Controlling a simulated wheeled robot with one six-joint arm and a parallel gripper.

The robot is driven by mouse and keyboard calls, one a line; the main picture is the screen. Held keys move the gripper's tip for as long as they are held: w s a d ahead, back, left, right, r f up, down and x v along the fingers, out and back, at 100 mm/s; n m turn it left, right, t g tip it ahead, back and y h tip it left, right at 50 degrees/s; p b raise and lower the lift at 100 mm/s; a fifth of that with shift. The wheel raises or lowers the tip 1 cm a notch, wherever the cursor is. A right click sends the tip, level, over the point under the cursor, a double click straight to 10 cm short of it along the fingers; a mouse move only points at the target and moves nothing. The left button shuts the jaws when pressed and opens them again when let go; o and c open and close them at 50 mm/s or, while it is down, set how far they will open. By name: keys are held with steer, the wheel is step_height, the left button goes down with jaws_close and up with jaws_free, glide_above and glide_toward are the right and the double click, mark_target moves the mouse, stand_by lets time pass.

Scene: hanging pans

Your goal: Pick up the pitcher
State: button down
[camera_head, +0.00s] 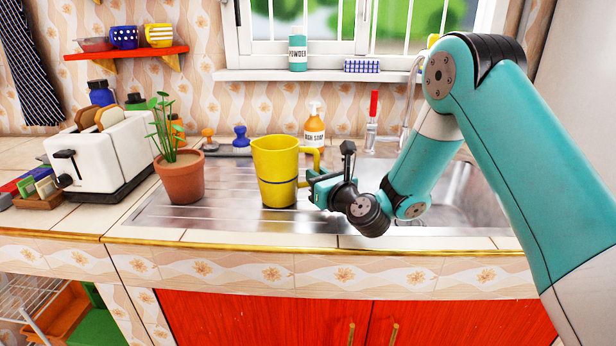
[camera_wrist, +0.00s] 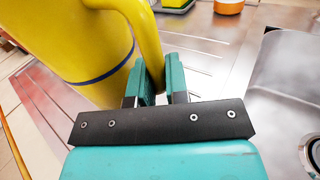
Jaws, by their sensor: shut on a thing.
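The yellow pitcher (camera_head: 275,172) with a dark band stands upright on the steel draining surface, left of the sink basin. Its handle (camera_head: 314,158) faces right, toward my arm. My gripper (camera_head: 316,187) is at the handle's lower part, low beside the pitcher's body. In the wrist view the pitcher (camera_wrist: 78,40) fills the upper left. My gripper's teal fingers (camera_wrist: 162,82) are on both sides of the lower handle (camera_wrist: 152,45) and shut on it. The fingertips partly hide the handle's lower end.
A potted plant (camera_head: 181,178) stands close left of the pitcher, with a white toaster (camera_head: 98,153) farther left. A soap bottle (camera_head: 314,128) and blue brush (camera_head: 241,139) are behind. The sink basin (camera_head: 455,190) lies right. Space above the pitcher is open up to the window sill (camera_head: 290,75).

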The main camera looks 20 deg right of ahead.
step_height(320, 180, up, 20)
steer(key=p, duration=1)
steer(key=shift+f, duration=0.15)
